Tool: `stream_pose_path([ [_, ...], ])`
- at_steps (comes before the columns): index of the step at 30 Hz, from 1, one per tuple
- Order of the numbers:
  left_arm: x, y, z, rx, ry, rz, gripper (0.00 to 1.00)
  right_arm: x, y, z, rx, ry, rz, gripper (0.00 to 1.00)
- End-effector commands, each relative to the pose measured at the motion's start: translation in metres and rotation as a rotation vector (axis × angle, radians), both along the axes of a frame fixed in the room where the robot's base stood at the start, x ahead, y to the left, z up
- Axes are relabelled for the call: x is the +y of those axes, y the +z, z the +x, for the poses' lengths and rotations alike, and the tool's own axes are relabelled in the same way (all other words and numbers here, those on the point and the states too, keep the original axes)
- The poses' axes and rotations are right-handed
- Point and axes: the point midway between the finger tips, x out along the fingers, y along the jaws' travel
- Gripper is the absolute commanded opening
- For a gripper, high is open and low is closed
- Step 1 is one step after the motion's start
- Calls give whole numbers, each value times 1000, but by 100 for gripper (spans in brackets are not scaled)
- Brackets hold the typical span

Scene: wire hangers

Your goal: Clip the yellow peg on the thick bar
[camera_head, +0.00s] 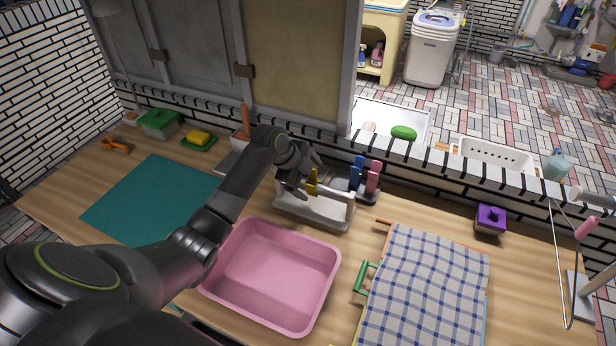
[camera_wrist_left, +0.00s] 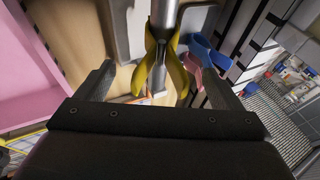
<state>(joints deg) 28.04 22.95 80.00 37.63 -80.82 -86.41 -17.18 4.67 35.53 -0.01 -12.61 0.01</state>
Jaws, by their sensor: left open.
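The yellow peg (camera_wrist_left: 175,70) sits on a thick grey bar (camera_wrist_left: 163,18) in the left wrist view, its two halves on either side of the bar and its handles spread toward me. It also shows in the head view (camera_head: 311,182), partly hidden by my gripper. My left gripper (camera_head: 300,178) is at the peg; in the wrist view its fingers (camera_wrist_left: 158,68) stand open on both sides of the peg, apart from it. The bar belongs to a rack with a pale base (camera_head: 318,213). My right gripper is not in view.
A blue peg (camera_head: 357,172) and a pink peg (camera_head: 373,178) stand close on the right of the rack. A pink basin (camera_head: 272,275) lies in front. A checked cloth (camera_head: 430,280) lies right of it. A teal mat (camera_head: 150,195) is at left.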

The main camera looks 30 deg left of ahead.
Motion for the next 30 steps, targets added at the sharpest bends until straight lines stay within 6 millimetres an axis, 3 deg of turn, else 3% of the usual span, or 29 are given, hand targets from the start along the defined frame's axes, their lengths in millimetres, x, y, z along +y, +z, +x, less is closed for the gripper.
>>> stream_pose_path([
  [14, 4, 9, -4, -3, 1, 2, 93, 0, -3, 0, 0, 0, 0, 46],
  [20, 15, 39, -19, -6, 0, 6, 93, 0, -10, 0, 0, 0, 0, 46],
  [30, 36, 107, -54, -4, -1, 7, 93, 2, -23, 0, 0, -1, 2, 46],
])
